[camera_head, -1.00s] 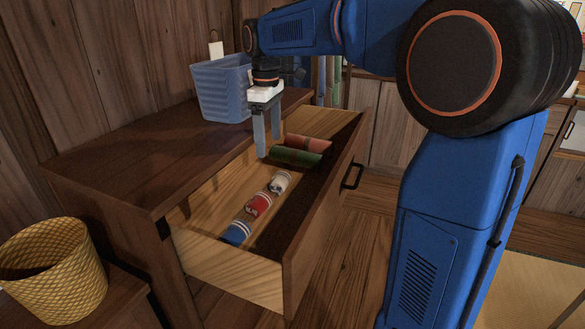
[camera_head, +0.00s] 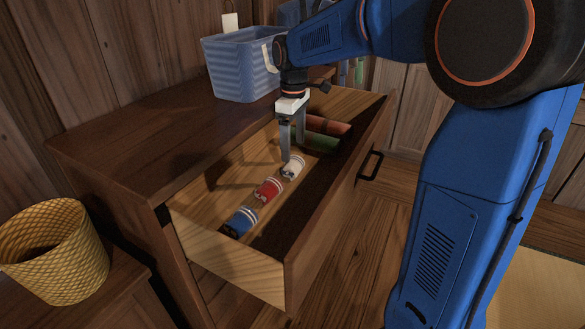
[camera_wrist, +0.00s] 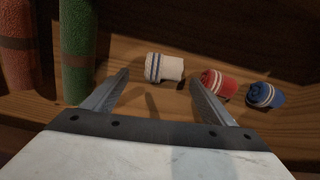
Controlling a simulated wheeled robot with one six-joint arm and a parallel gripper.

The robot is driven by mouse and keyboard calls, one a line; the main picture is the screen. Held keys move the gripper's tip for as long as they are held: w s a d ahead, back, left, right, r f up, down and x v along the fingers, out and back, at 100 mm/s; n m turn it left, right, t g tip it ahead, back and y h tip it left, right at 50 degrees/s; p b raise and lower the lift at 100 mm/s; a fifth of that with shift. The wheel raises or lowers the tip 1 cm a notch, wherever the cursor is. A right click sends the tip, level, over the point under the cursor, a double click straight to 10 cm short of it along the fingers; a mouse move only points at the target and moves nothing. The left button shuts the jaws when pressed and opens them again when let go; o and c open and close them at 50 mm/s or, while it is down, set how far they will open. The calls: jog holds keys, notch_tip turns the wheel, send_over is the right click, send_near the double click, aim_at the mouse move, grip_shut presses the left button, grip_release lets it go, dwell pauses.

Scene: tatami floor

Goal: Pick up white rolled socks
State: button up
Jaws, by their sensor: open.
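The white rolled socks (camera_head: 293,167) lie in the open drawer, with blue stripes at one end. In the wrist view the white socks (camera_wrist: 164,68) lie ahead of and between my two fingers, apart from them. My gripper (camera_head: 291,154) is open and empty, its fingers down inside the drawer just behind the white socks. In the wrist view my gripper (camera_wrist: 158,85) has its fingers spread to either side. Whether a finger touches the socks in the head view is hard to tell.
A green roll (camera_head: 318,142) and a red roll (camera_head: 328,126) lie at the far end. A blue basket (camera_head: 235,65) stands on the cabinet; a wicker basket (camera_head: 55,252) is at left.

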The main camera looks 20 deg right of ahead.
aim_at(292, 161)
jog(key=shift+s+a+f, duration=0.15)
jog(key=shift+f, duration=1.7)
jog(key=shift+s+a+f, duration=0.1)
jog(key=shift+f, duration=1.75)
jog(key=c, duration=1.1)
